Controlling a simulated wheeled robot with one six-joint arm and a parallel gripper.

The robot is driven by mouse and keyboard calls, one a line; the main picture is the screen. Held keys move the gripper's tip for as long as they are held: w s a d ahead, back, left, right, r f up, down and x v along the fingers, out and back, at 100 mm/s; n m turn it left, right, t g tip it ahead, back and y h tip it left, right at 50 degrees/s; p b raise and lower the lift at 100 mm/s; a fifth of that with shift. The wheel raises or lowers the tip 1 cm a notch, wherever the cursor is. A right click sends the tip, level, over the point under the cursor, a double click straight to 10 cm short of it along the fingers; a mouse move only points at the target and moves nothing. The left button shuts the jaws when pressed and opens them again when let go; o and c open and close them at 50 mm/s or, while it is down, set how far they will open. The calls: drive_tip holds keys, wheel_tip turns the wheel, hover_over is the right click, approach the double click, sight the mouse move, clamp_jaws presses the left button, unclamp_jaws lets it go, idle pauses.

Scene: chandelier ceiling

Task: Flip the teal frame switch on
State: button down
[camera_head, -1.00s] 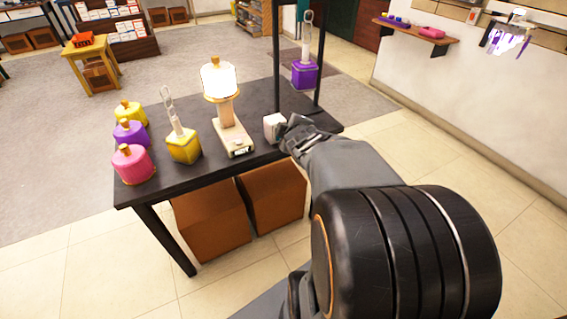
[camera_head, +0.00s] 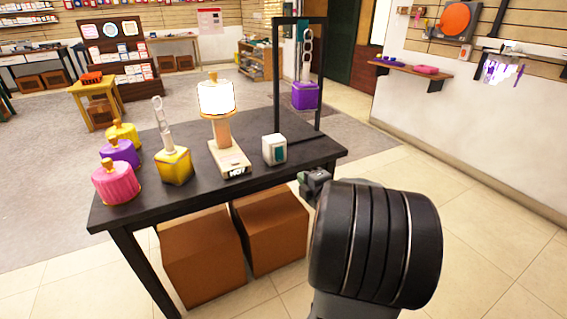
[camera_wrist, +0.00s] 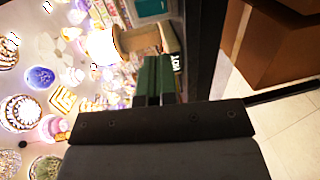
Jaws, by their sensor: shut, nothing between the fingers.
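The switch is a small white box (camera_head: 274,150) with a teal-framed face (camera_head: 280,155), on the black table right of the lamp. Its on or off position is too small to tell. My gripper (camera_head: 303,178) is at the table's front edge, in front of and to the right of the box, apart from it. In the wrist view its green fingers (camera_wrist: 155,78) are together and empty. A teal patch (camera_wrist: 152,7) at the top of that view appears to be the switch's face.
A glowing lamp (camera_head: 222,130) stands left of the box. A yellow box with a looped handle (camera_head: 174,166) and pink, purple and yellow pots are further left. A black upright frame (camera_head: 277,80) rises behind. Brown boxes (camera_head: 200,262) sit below the table.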

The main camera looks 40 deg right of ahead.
sight(280, 159)
drive_tip(key=b+x, duration=0.2)
drive_tip(key=x, duration=1.2)
drive_tip(key=shift+b, duration=0.3)
drive_tip(key=b, duration=0.1)
drive_tip(key=f+b, duration=0.1)
drive_tip(key=b, duration=0.1)
drive_tip(key=shift+w+t, duration=0.2)
drive_tip(key=shift+t, duration=0.1)
drive_tip(key=shift+r+p, duration=0.35)
drive_tip(key=shift+r, duration=0.1)
drive_tip(key=shift+s+f, duration=0.15)
drive_tip(key=shift+s, duration=0.05)
drive_tip(key=s+a+f, duration=0.2)
drive_tip(key=s, duration=1.1)
drive_tip(key=shift+s, duration=0.2)
drive_tip(key=shift+d+r, duration=0.1)
